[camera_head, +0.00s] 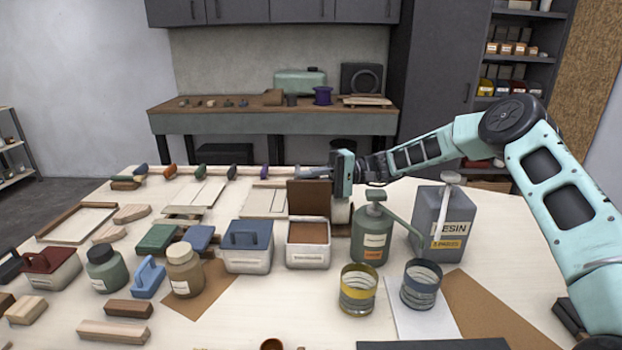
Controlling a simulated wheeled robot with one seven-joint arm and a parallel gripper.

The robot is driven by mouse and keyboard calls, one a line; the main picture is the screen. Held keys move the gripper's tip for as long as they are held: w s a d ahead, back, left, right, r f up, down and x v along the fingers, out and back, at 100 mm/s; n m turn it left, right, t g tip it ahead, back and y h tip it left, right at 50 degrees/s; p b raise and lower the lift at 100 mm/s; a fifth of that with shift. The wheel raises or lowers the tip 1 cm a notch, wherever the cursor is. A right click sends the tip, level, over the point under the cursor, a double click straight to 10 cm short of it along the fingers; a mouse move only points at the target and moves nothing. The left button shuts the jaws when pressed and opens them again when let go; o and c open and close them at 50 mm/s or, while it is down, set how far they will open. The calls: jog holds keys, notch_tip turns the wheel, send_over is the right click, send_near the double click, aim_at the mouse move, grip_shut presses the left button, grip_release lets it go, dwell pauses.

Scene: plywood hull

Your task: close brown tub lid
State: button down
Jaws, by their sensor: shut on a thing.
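The brown tub (308,258) is a white box with a label on its front and brown contents showing inside. Its brown lid (309,199) stands upright at the tub's back edge, so the tub is open. My gripper (308,173) is at the lid's top edge, reaching in from the right, and is shut on the lid. The fingertips are small in this view and their exact contact is hard to see.
A green pump bottle (372,235) and a grey resin jug (441,225) stand close on the right, below my arm. A tub with a blue lid (248,240) is just left. Two banded cans (358,288) stand in front right.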

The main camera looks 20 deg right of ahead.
jog(key=shift+s+a+r+b, duration=0.15)
jog(key=shift+s+a+b, duration=0.1)
jog(key=shift+s, duration=0.4)
jog(key=shift+s+a+r+b, duration=0.1)
jog(key=shift+s+a+b, duration=0.15)
jog(key=shift+s, duration=0.4)
jog(key=c, duration=1.5)
grip_release()
jog(key=shift+r, duration=0.1)
jog(key=shift+d, duration=0.1)
jog(key=shift+w+d, duration=0.1)
jog(key=shift+d, duration=0.2)
jog(key=d, duration=0.5)
jog(key=w+d+b, duration=0.1)
jog(key=d, duration=1)
jog(key=shift+w+d+f, duration=0.15)
jog(key=shift+d+f, duration=0.1)
jog(key=shift+f, duration=0.1)
